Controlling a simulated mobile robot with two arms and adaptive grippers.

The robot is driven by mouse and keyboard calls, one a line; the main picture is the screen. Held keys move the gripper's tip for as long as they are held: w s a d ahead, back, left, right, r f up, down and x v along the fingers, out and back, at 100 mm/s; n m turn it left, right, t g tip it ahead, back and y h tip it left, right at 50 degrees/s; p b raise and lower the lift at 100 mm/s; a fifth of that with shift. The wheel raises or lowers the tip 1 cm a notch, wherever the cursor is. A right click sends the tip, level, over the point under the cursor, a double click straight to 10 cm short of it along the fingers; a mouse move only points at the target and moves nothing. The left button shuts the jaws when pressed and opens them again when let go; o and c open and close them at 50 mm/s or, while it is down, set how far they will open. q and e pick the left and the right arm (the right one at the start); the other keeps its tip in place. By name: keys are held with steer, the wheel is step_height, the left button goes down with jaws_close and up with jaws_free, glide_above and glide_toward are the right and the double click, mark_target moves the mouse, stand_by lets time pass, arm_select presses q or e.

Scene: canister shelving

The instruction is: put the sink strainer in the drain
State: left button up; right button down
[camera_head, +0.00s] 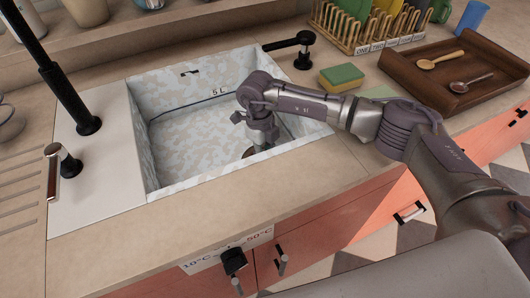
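The sink basin (180,160) has a mottled white and grey lining and a "5 L" mark on its back wall. My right arm reaches in from the right, and my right gripper (255,145) points down inside the basin near its right front part. A small dark round shape (248,153) shows just beside the fingertips, low in the basin. I cannot tell whether it is the drain or the strainer. My own wrist and the basin's front rim hide much of that spot. The fingers are too small and dark to tell whether they hold anything. My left gripper is not in view.
A tall black pole (65,90) and a lever (62,165) stand left of the basin. A sponge (342,77), a wooden tray (440,95) with spoons and a dish rack (370,30) are at the right. The front counter is clear.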

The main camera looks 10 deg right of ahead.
stand_by(0.4)
steer(key=c, duration=0.9)
jaws_free()
steer(key=shift+c, duration=0.2)
step_height(320, 180, up, 12)
steer(key=w, duration=0.1)
steer(key=shift+a, duration=0.45)
steer(key=shift+w+f, duration=0.1)
